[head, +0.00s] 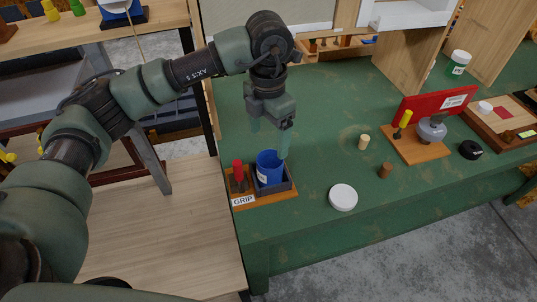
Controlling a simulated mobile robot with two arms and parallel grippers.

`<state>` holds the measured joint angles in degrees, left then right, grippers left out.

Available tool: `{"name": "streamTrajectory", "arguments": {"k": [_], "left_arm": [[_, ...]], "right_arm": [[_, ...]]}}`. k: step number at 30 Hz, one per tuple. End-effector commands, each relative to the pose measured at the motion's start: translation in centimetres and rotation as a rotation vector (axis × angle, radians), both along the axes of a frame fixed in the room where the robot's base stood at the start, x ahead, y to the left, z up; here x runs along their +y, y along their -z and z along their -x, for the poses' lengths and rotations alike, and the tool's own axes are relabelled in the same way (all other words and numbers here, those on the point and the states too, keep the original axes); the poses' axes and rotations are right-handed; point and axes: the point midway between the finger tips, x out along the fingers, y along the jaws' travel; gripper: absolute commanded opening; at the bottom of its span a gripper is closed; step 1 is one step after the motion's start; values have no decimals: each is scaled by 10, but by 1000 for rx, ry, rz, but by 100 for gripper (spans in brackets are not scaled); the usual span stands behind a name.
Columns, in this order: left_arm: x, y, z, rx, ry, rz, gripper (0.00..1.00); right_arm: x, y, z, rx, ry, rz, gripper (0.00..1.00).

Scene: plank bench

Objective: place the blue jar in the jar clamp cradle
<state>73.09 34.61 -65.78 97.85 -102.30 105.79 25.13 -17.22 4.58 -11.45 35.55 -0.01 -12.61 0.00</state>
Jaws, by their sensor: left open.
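The blue jar (268,165) has a pale label and an open top. It appears to stand inside the dark grey box of the jar clamp cradle (289,186), on a wooden base with a "GRIP" label. The cradle's front wall hides the jar's bottom, so I cannot tell whether it is fully seated. A red-handled clamp part (238,171) stands at the cradle's left. My left gripper (271,140) points down just above the jar, its fingers apart, with one fingertip near the jar's right rim. My right gripper is not in view.
A white round lid (343,197) lies on the green bench (330,110) right of the cradle. Two small wooden pegs (364,142) (385,171), a yellow-handled tool stand (417,146) and a black disc (470,150) are farther right. The bench behind the gripper is clear.

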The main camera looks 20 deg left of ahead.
Motion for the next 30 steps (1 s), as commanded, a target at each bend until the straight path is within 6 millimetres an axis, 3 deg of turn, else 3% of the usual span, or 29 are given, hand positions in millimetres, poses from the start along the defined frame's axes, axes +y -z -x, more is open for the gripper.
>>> {"name": "streamTrajectory", "arguments": {"k": [8,30], "left_arm": [[0,-24,0,0,0,0,80],[0,-25,0,1,0,1,80]], "right_arm": [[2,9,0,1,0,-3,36],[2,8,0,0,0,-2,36]]}}
